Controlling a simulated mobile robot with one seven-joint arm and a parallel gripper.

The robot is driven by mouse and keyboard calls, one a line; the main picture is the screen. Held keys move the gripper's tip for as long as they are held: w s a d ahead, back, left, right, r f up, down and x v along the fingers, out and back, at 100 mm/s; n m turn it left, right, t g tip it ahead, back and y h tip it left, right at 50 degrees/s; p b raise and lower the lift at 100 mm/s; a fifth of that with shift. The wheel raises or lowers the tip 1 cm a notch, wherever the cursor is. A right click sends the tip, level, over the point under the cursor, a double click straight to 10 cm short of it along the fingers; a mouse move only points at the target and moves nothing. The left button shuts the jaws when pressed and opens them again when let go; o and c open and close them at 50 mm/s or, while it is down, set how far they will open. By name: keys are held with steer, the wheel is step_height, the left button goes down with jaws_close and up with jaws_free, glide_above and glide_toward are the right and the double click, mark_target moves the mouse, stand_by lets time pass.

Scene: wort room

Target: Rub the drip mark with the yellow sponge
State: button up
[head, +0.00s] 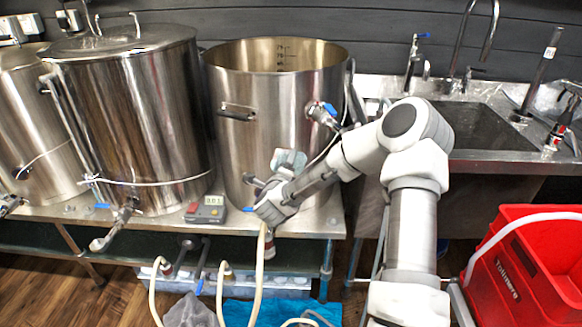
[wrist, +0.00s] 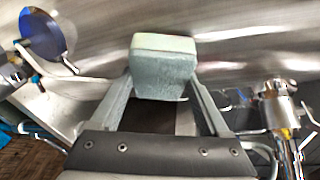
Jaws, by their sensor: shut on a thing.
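My gripper (wrist: 162,92) is shut on a sponge (wrist: 165,60), a pale grey-green block with a faintly yellowish top edge. In the head view the sponge (head: 290,158) shows pale blue-grey, in front of the lower wall of the open steel pot (head: 240,150). The pot's wall (wrist: 245,50) fills the back of the wrist view, close behind the sponge. I cannot tell whether the sponge touches it. No drip mark can be made out in either view; the sponge and my arm hide part of the wall.
A lidded steel kettle (head: 135,110) stands left of the pot. A small digital device (head: 206,209) lies on the bench edge. Valves and hoses (head: 260,262) hang at the front. A sink (head: 465,125) and a red bucket (head: 530,265) are to the right.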

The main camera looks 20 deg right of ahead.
mark_target(301, 160)
steer(key=shift+s+d+r, duration=0.1)
steer(key=shift+d+r, duration=0.15)
steer(key=shift+d, duration=0.7)
steer(key=shift+s+d+r, duration=0.1)
steer(key=shift+d+r, duration=0.1)
steer(key=shift+d, duration=0.7)
steer(key=shift+w+d+b, duration=0.15)
steer(key=shift+d+b, duration=0.5)
steer(key=shift+d, duration=1.05)
steer(key=shift+w, duration=0.1)
steer(key=a+b, duration=0.2)
steer(key=a, duration=0.4)
steer(key=shift+a, duration=0.4)
steer(key=s, duration=0.6)
steer(key=shift+b, duration=0.4)
